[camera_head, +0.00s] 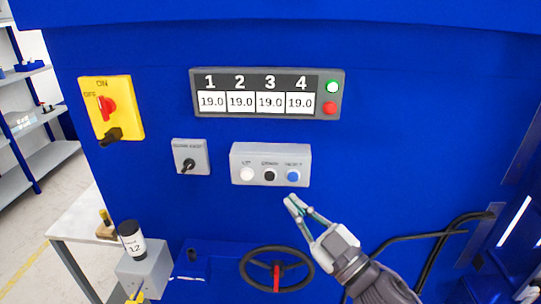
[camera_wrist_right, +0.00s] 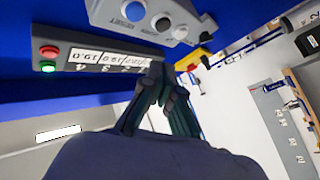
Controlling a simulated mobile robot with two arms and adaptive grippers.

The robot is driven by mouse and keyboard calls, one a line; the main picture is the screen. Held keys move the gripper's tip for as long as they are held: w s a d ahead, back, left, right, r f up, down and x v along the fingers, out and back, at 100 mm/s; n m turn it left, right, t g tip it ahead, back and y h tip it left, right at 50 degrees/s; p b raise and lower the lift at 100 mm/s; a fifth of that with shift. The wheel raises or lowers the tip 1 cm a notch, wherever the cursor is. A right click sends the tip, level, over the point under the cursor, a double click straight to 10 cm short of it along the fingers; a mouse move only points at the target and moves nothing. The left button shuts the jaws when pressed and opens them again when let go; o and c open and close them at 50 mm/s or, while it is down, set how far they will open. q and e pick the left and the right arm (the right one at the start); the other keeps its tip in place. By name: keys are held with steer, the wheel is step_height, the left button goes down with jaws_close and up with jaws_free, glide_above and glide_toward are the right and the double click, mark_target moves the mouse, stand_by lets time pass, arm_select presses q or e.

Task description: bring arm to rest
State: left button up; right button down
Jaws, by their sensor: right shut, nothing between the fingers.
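My right gripper (camera_head: 292,204) is in front of the blue machine, just below the grey button box (camera_head: 270,181). Its fingers look shut and hold nothing. In the right wrist view the fingertips (camera_wrist_right: 165,80) come together, with the button box (camera_wrist_right: 155,15) and the display panel (camera_wrist_right: 100,62) beyond them. The button box carries a white, a black and a blue button. I cannot tell the exact gap between the fingers and the box; they look apart. My left gripper is not in view.
The display panel (camera_head: 267,93) reads 19.0 under each number. A yellow switch (camera_head: 112,107) and a small grey switch (camera_head: 190,157) are at left. A black handwheel (camera_head: 277,268) sits below my gripper. A labelled cylinder (camera_head: 132,239) stands at lower left, and cables (camera_head: 430,238) run at right.

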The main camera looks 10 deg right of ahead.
steer(key=s+d+f+m+g+h, duration=0.25)
steer(key=f+m+h, duration=0.2)
steer(key=f, duration=0.45)
steer(key=s+d+f+m+g+h, duration=0.25)
steer(key=d+f+m+h, duration=0.2)
steer(key=f, duration=0.45)
steer(key=s+a+f+g, duration=0.1)
steer(key=s+f+g, duration=1)
steer(key=s, duration=0.6)
step_height(320, 180, down, 30)
steer(key=s+b, duration=0.2)
steer(key=s+d+f+g+b, duration=0.1)
steer(key=s+d+f+g, duration=0.1)
steer(key=s+f, duration=1.4)
steer(key=shift+s+d+f+h, duration=0.15)
steer(key=shift+d+f+h, duration=0.25)
steer(key=shift+f, duration=0.1)
